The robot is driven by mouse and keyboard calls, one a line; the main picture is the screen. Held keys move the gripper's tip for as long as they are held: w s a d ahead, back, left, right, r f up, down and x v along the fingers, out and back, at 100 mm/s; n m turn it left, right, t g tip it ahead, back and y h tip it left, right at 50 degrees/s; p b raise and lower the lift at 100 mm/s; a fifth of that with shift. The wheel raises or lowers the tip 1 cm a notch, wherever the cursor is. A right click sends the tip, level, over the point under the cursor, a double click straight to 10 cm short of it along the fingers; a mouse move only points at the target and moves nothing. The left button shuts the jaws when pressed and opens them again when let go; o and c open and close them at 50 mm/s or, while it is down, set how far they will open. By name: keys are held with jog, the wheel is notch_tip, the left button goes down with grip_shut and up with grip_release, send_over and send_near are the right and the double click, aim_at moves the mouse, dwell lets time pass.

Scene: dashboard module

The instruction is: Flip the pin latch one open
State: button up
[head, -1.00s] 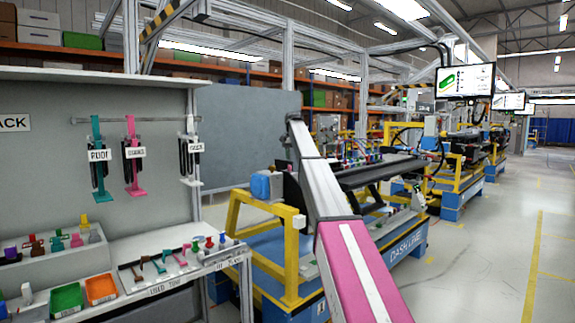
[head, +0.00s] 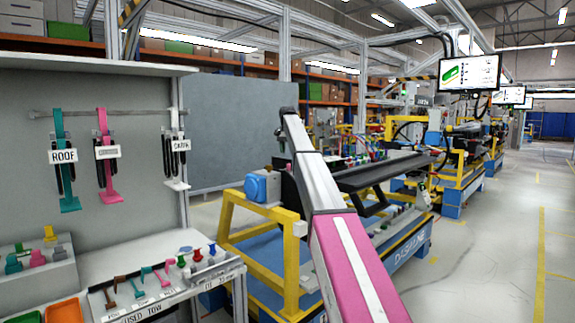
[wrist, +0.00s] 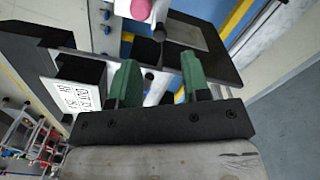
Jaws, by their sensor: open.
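My gripper (wrist: 157,68) shows in the wrist view as two green fingers, spread apart with nothing visible held between them. Just beyond the fingertips are a pink round knob (wrist: 141,9) and a small dark cylinder (wrist: 160,32), near a dark flat plate (wrist: 217,65). I cannot tell whether these belong to pin latch one. In the head view, my arm reaches over the yellow-framed dashboard station, which carries a long dark panel (head: 385,171) and a blue block (head: 262,186). No pin latch can be clearly made out there, and my gripper is hidden.
A workbench (head: 215,268) with hanging tools and small coloured parts stands at the left. The yellow frame (head: 291,262) stands close in front. A grey panel (head: 235,130) is behind. Open floor (head: 485,260) lies to the right, and a white label (wrist: 80,96) shows in the wrist view.

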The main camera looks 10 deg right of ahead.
notch_tip(320, 180, down, 7)
jog(key=shift+f, duration=0.1)
grip_shut()
